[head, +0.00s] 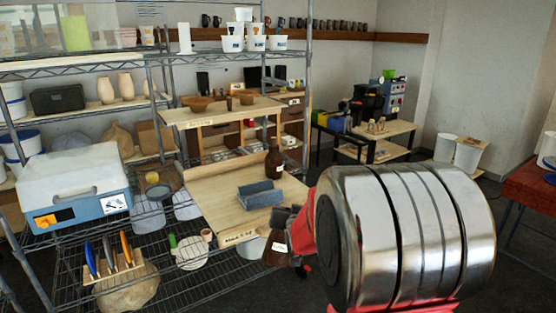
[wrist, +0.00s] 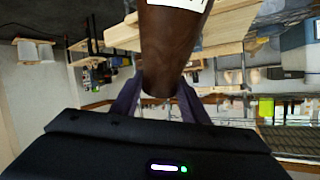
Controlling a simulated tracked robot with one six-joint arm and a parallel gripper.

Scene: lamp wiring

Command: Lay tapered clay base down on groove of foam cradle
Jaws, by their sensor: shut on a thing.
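The tapered clay base (head: 274,257) is dark brown with a white label. It is in my gripper (head: 289,231), off the front right edge of the wooden board. In the wrist view the clay base (wrist: 172,45) stands out between the two dark fingers of the gripper (wrist: 158,92), which are shut on it. The foam cradle (head: 260,196) is a blue-grey block with a groove. It lies on the board, up and left of my gripper, apart from the clay base. My arm partly hides the gripper in the head view.
The wooden board (head: 212,190) has a labelled front edge and free room left of the cradle. A brown bottle (head: 273,162) stands just behind the cradle. A raised wooden shelf (head: 225,112) stands behind. A cooler box (head: 75,180) and tool rack (head: 113,272) are at left.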

